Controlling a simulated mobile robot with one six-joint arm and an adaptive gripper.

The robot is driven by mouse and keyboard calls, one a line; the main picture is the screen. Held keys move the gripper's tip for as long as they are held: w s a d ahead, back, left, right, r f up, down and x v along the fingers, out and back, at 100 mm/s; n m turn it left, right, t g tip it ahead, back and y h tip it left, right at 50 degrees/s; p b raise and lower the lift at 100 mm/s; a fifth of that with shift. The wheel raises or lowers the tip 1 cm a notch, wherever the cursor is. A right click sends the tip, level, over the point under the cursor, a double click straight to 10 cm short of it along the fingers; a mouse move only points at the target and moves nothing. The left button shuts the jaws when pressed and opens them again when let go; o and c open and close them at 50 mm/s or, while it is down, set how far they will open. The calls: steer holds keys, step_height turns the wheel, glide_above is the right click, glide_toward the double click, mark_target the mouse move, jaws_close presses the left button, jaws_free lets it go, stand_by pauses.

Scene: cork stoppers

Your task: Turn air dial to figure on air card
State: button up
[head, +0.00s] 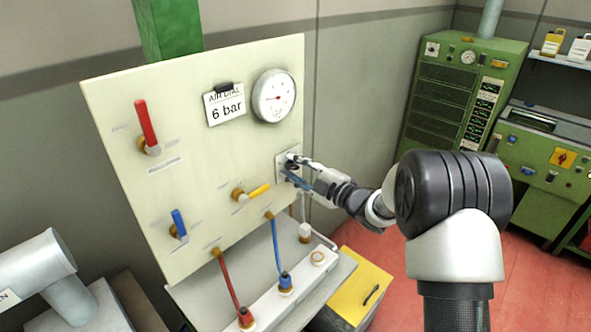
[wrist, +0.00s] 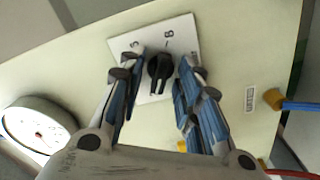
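The air card (head: 225,105) is clipped on the cream panel and reads "AIR DIAL 6 bar". The air dial is a black knob (wrist: 160,70) on a square white plate (wrist: 185,32) with figures around it. One figure just above the knob looks like 8; the others are hard to read. In the head view the plate (head: 281,166) is partly hidden by my gripper (head: 292,170). In the wrist view my gripper (wrist: 158,88) is open, its blue-padded fingers on either side of the knob with gaps between. No contact with the knob shows.
A round gauge (head: 274,96) is above the dial. A red lever (head: 146,122), yellow lever (head: 258,191) and blue lever (head: 179,223) sit on the panel (head: 200,70). Red and blue hoses (head: 276,252) hang below.

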steer(key=shift+c, duration=0.6)
jaws_close()
